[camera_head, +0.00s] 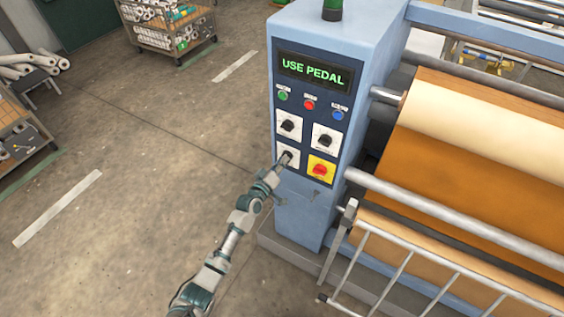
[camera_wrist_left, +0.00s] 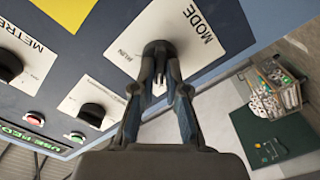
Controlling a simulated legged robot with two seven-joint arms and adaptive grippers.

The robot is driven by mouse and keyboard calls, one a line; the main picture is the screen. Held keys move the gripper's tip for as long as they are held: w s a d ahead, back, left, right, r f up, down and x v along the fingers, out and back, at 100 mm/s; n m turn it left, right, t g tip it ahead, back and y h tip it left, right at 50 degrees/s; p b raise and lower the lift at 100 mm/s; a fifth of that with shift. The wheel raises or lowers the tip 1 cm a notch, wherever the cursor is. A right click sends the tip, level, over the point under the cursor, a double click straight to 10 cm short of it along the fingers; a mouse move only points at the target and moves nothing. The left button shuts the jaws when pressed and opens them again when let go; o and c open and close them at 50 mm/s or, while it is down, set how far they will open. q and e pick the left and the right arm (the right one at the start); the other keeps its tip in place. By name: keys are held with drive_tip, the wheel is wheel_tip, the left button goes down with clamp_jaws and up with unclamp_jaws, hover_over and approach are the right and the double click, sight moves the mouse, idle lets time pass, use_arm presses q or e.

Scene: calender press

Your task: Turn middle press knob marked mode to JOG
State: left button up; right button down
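The mode knob (camera_wrist_left: 158,48) is a black rotary knob on a white plate (camera_wrist_left: 205,52) that reads "MODE" and "RUN" in the left wrist view. The other position labels are hidden or unreadable, and I cannot tell where the knob points. My left gripper (camera_wrist_left: 160,78) has its two fingers on either side of the knob and appears shut on it. In the head view my left gripper (camera_head: 284,161) is at the lower left plate (camera_head: 294,151) of the press panel and covers most of that knob. My right gripper is not in view.
The display (camera_head: 312,71) reads "USE PEDAL" in green. Green, red and blue buttons sit below it. Two other black knobs (camera_head: 289,125) (camera_head: 324,140) and a red button on yellow (camera_head: 320,170) are close by.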

use_arm(q)
drive_tip(key=o, duration=0.3)
drive_tip(key=shift+f, duration=0.2)
drive_tip(key=shift+o, duration=0.2)
drive_tip(key=shift+r, duration=0.1)
drive_tip(key=v, duration=1.2)
